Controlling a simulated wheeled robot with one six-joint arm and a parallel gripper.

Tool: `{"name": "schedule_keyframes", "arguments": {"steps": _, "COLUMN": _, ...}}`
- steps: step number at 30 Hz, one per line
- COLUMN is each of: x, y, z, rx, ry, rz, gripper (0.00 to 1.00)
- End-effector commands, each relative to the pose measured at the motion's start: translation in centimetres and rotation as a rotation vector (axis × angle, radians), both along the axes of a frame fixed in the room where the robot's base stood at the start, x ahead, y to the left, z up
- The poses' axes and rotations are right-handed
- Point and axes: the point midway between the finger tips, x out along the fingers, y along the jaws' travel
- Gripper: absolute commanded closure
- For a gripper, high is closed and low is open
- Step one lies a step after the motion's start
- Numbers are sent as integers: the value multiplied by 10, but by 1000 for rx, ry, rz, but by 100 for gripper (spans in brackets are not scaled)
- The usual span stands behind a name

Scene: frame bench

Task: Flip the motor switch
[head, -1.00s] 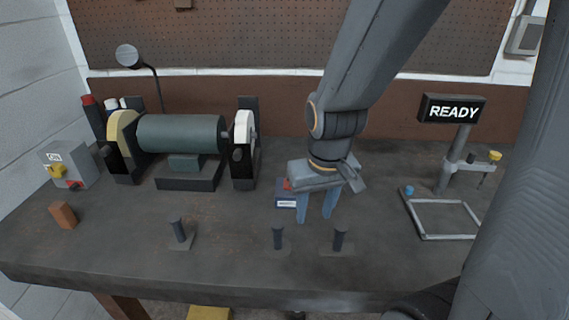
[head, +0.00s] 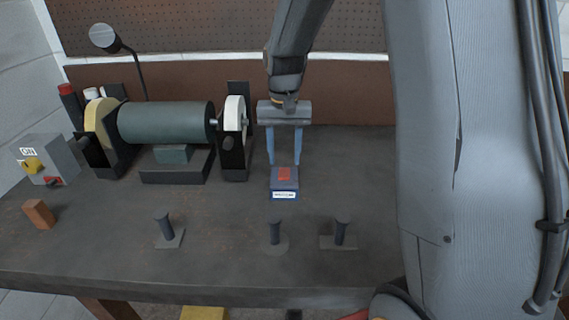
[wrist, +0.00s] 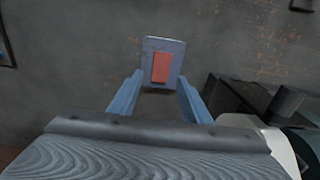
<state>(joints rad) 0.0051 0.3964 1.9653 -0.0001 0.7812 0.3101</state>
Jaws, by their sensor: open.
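A small blue switch box (head: 285,194) with a red rocker (head: 284,174) on top and a white label on its front sits on the bench right of the grinder. The label is too small to read. My gripper (head: 284,160) points down with its two blue fingers apart, at the box's back edge in the head view. In the wrist view the box (wrist: 152,46) and its red rocker (wrist: 160,68) lie just past the open fingertips (wrist: 160,82), lined up between them. Nothing is held. I cannot tell whether the fingers touch the box.
A grinder (head: 168,125) with a yellow and a white wheel stands to the left. A grey box (head: 50,160) with a yellow knob and an orange-brown block (head: 39,214) are at far left. Several dark pegs (head: 275,232) stand along the front. Bench (head: 220,215) between is clear.

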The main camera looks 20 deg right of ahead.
Motion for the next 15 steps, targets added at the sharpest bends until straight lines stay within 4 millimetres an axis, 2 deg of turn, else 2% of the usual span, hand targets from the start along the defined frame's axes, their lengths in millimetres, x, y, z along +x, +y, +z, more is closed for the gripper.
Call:
{"name": "schedule_keyframes", "arguments": {"steps": 6, "x": -1, "y": 0, "z": -27, "rx": 0, "ry": 1, "rz": 1, "gripper": 56}}
{"name": "schedule_keyframes", "arguments": {"steps": 15, "x": 0, "y": 0, "z": -37, "rx": 0, "ry": -2, "rz": 1, "gripper": 56}}
